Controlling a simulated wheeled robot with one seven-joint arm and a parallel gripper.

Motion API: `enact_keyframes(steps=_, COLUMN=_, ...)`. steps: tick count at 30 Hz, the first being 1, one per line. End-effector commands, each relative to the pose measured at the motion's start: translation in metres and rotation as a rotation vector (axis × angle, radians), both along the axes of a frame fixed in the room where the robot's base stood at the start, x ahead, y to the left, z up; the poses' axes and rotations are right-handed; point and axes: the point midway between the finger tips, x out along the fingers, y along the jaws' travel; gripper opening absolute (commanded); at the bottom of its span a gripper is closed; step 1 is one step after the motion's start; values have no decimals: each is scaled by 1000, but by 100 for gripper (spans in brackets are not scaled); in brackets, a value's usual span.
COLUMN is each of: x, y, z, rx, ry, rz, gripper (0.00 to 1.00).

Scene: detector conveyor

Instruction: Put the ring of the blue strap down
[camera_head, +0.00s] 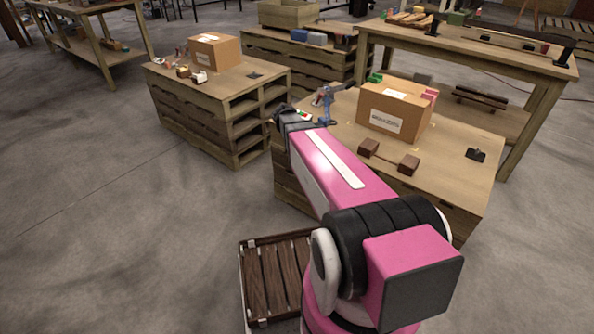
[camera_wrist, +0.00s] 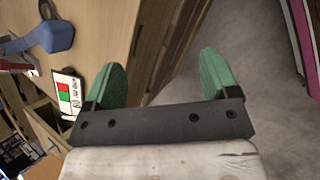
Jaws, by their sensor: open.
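A blue strap (camera_head: 325,101) lies at the left edge of the pallet-stack tabletop (camera_head: 455,180), beside the cardboard box. In the wrist view a blue piece, seemingly part of the strap (camera_wrist: 58,37), is at the upper left, with a blue band running to the left edge. I cannot make out its ring clearly. My gripper (camera_wrist: 159,76) has two green fingers, wide apart with nothing between them. It is apart from the blue piece, to its right in the wrist view. In the head view my arm hides the fingers.
A cardboard box (camera_head: 394,110) stands on the tabletop, with two brown blocks (camera_head: 388,157) before it and a small black item (camera_head: 475,154) at right. Another pallet stack (camera_head: 214,107) with a box (camera_head: 214,52) is at left. A slatted crate (camera_head: 275,275) sits on the floor. Open floor lies left.

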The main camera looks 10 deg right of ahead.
Motion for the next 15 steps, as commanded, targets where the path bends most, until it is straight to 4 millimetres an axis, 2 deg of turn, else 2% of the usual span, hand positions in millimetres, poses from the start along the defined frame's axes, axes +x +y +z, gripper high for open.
enact_keyframes(steps=1, x=-35, y=8, z=-4, rx=79, ry=-43, rz=-103, gripper=81)
enact_keyframes(steps=6, x=-112, y=42, z=-20, rx=353, ry=-169, rz=-526, gripper=81)
enact_keyframes(steps=10, x=-155, y=66, z=-24, rx=498, ry=-210, rz=-812, gripper=81)
enact_keyframes(steps=12, x=-170, y=75, z=-25, rx=549, ry=-218, rz=-927, gripper=81)
enact_keyframes(steps=15, x=-182, y=83, z=-24, rx=592, ry=-222, rz=-1032, gripper=81)
